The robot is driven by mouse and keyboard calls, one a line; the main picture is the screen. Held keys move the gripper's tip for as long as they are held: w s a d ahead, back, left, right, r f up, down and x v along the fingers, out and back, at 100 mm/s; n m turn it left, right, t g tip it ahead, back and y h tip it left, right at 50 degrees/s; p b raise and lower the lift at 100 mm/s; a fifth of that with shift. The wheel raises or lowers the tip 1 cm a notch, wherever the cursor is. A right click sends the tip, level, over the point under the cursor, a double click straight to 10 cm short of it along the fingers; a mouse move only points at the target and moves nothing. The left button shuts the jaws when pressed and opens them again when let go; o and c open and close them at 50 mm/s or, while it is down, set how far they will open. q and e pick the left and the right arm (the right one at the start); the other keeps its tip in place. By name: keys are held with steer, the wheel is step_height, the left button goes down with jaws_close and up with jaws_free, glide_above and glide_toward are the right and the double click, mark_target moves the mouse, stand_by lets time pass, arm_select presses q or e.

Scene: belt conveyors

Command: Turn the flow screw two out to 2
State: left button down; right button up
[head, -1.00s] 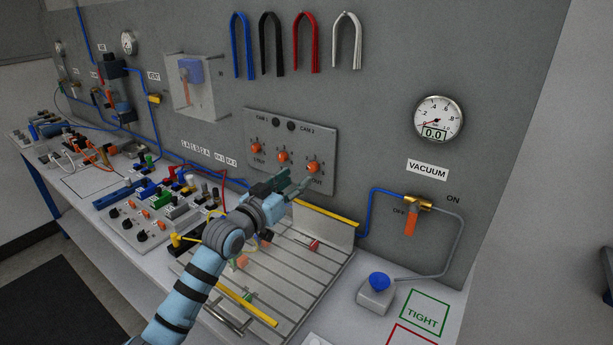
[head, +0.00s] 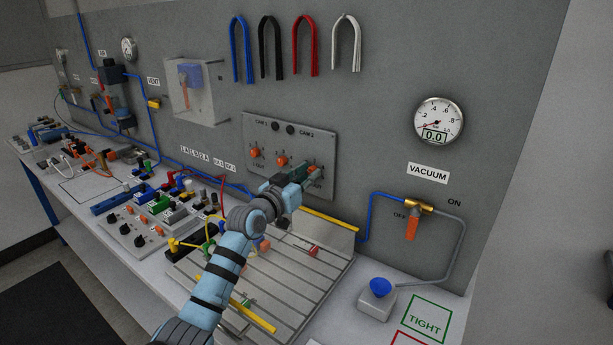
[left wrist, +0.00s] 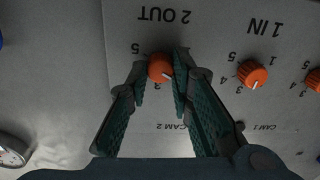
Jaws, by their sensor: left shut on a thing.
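The 2 OUT flow screw is an orange knob (left wrist: 159,67) on the grey CAM panel (head: 256,132), at its right end. My left gripper (left wrist: 160,63) has its dark green fingers on either side of this knob and is shut on it. The wrist view is upside down. There, the knob's white mark points to the lower right, between the 3 below it and a finger. The number at that side is hidden by the finger. In the head view, my left gripper (head: 309,176) covers most of the knob. My right gripper is not in view.
Two more orange knobs, the middle one (head: 281,160) and the left one (head: 256,152), sit left on the panel. A slotted plate (head: 295,277) with a yellow bar lies below. The vacuum valve (head: 415,207) is to the right.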

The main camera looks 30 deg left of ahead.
arm_select(q)
steer(key=c, duration=1.4)
jaws_free()
steer(key=shift+s, duration=0.1)
steer(key=s, duration=0.8)
steer(key=s+a, duration=0.1)
steer(key=s, duration=0.3)
steer(key=shift+a, duration=0.1)
steer(key=shift+w, duration=0.15)
